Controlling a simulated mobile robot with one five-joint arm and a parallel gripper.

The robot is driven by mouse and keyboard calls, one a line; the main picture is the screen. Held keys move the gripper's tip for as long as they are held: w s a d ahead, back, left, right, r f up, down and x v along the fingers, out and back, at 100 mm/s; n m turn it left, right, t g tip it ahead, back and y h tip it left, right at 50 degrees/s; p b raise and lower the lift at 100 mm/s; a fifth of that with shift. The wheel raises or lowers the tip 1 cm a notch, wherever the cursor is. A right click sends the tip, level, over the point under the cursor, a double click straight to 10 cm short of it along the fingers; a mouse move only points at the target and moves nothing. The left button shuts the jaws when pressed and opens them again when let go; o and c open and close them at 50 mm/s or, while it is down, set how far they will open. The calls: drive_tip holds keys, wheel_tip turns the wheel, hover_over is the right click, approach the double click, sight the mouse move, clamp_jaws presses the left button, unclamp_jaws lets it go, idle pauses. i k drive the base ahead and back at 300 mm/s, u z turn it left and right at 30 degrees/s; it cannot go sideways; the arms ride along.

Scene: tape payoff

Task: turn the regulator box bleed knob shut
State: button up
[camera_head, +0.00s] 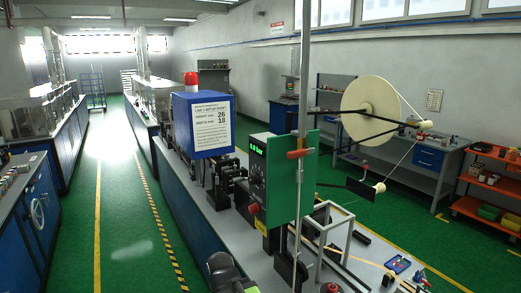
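A dark control panel (257,172) with a small lit green display is mounted on the left edge of a green upright plate (285,180), mid-bench. A red knob (253,209) sits near its lower left. I cannot tell whether this is the regulator box or its bleed knob, nor how far any knob is turned. A blue box (207,152) with a white setup sheet and a red lamp on top stands to the left.
A thin vertical pole (301,90) with an orange-red clamp (300,154) stands in front of the plate. A large cream reel (371,110) hangs at the right. A wire frame (337,235) and loose tools lie on the bench. Green floor is free at the left.

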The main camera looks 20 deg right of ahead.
sight(253, 209)
drive_tip(key=u, duration=0.15)
drive_tip(key=k, duration=1.25)
drive_tip(key=z, duration=0.45)
drive_tip(key=i, duration=0.95)
drive_tip(key=u, duration=0.05)
